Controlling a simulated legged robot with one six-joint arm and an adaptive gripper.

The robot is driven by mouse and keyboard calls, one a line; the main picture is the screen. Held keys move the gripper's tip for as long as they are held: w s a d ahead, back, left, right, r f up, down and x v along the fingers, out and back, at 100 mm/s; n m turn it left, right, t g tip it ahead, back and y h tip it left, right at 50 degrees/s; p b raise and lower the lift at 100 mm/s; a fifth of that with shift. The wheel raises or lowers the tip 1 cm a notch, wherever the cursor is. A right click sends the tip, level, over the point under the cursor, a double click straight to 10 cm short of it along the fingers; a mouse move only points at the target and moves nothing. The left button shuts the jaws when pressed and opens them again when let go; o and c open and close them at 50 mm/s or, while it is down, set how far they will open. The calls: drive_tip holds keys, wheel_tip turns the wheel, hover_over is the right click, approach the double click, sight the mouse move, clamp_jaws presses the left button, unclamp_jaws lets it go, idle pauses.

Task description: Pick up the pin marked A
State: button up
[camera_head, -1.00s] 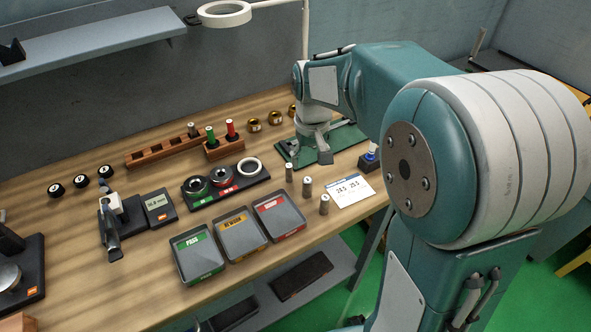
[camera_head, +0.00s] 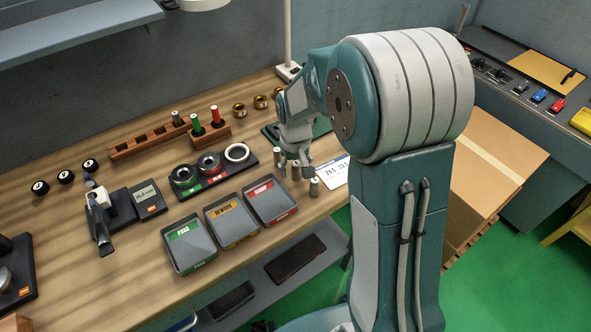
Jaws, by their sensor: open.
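Three small grey metal pins stand upright in a row beside the white card (camera_head: 334,172). The far pin (camera_head: 277,158) is left of my gripper, and the near pin (camera_head: 314,187) is in front of it. The middle pin (camera_head: 296,173) is partly hidden by the fingers. The letters on the pins are too small to read. My gripper (camera_head: 297,158) is open, pointing down over the row close to the middle pin. I cannot tell whether its fingers are around that pin or just above it.
Green PASS tray (camera_head: 188,258), yellow tray (camera_head: 230,235) and red tray (camera_head: 271,213) line the front edge. A black ring holder (camera_head: 215,183) and wooden pin rack (camera_head: 150,141) are behind. A lamp post (camera_head: 287,35) rises at the back.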

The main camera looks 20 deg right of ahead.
clamp_jaws()
idle(0.3)
